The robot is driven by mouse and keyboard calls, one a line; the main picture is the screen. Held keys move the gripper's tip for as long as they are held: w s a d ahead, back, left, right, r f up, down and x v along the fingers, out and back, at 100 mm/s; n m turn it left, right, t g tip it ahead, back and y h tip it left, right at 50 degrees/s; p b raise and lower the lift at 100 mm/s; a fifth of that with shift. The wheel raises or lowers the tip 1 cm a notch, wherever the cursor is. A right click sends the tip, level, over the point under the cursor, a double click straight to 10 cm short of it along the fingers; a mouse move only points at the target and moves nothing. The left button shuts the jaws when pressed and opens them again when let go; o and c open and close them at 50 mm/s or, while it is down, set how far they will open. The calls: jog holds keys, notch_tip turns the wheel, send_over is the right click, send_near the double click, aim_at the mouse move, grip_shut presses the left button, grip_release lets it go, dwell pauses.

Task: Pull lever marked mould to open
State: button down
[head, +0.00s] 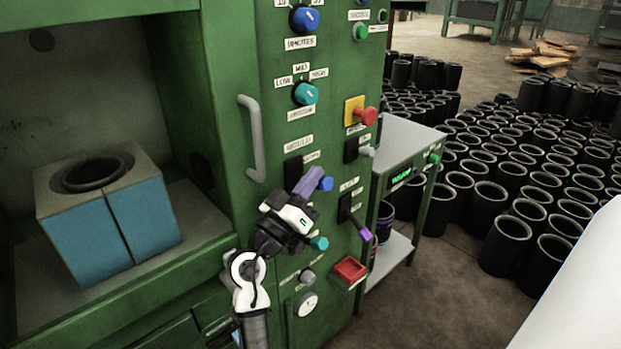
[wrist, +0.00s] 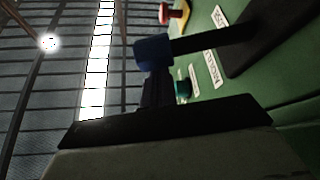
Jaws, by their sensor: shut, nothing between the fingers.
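The mould lever has a blue knob (head: 326,184) and sticks out from a black slot plate on the green machine front, below a small white label. In the wrist view the knob (wrist: 153,52) sits on a dark shaft from a black plate (wrist: 280,35). My gripper (head: 308,183) is at the lever, just left of the knob in the head view. In the wrist view my gripper (wrist: 155,88) is shut and empty, with its fingertips close to the knob. I cannot tell whether they touch. My gripper and wrist hide part of the slot plate.
A second lever with a purple tip (head: 365,234) is lower right. A red button (head: 367,116), teal knob (head: 319,243) and red square (head: 349,270) are nearby. A grey handle (head: 252,138) is left. A small table (head: 408,140) and black sleeves (head: 505,240) stand right.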

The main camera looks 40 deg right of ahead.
jog(key=shift+s+f+b, duration=0.2)
jog(key=shift+f+b, duration=0.25)
jog(key=shift+b, duration=0.35)
jog(key=f+b, duration=0.2)
jog(key=b, duration=0.2)
jog(key=s+f+b, duration=0.1)
jog(key=f+b, duration=0.2)
jog(key=b, duration=0.2)
jog(key=shift+r, duration=0.1)
